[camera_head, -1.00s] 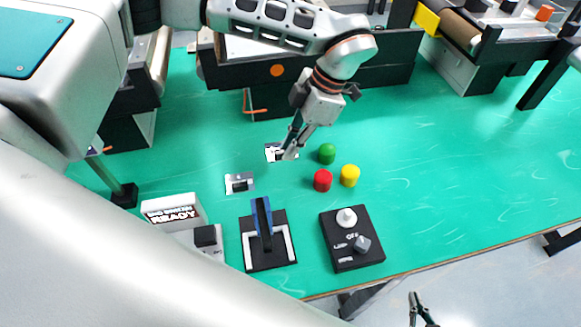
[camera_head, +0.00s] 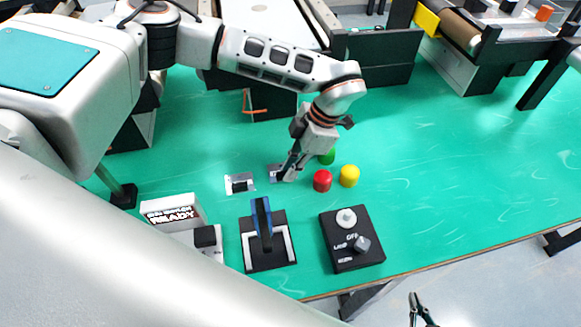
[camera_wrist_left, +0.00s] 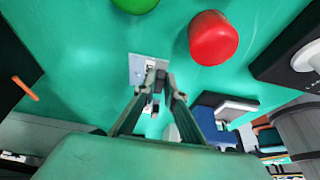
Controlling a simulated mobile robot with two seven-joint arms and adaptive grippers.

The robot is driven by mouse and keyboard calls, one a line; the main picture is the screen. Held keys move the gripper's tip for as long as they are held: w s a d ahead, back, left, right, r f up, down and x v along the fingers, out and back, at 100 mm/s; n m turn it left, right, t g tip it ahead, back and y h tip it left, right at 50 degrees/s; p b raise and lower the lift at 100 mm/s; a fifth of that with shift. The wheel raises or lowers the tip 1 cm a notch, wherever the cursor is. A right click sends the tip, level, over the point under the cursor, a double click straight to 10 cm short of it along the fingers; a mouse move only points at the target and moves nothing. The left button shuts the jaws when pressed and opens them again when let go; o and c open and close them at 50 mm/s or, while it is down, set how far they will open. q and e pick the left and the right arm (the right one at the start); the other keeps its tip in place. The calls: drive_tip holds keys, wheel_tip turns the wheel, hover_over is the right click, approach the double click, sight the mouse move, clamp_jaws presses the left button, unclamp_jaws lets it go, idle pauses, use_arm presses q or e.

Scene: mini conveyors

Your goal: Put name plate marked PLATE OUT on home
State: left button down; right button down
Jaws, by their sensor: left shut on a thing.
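My left gripper (camera_head: 289,174) is shut on a small silver name plate (camera_head: 275,173) with a dark block on it, low over the green table. The held plate also shows at my fingertips in the left wrist view (camera_wrist_left: 137,66). A similar silver plate (camera_head: 240,183) with a dark block lies just to its left on the table. The lettering on both plates is too small to read, so I cannot tell which says PLATE OUT. My right gripper (camera_head: 421,311) shows only in part at the bottom edge, off the table.
A red button (camera_head: 322,181), a yellow one (camera_head: 349,176) and a partly hidden green one (camera_head: 328,157) stand right of my left gripper. A black knob box (camera_head: 352,240), a lever (camera_head: 263,225) and a READY sign box (camera_head: 174,211) stand in front. The table's right side is clear.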

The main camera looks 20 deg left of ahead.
use_arm(q)
drive_tip(key=c, duration=2.1)
unclamp_jaws()
drive_tip(key=shift+f, duration=0.15)
drive_tip(key=v, duration=1.2)
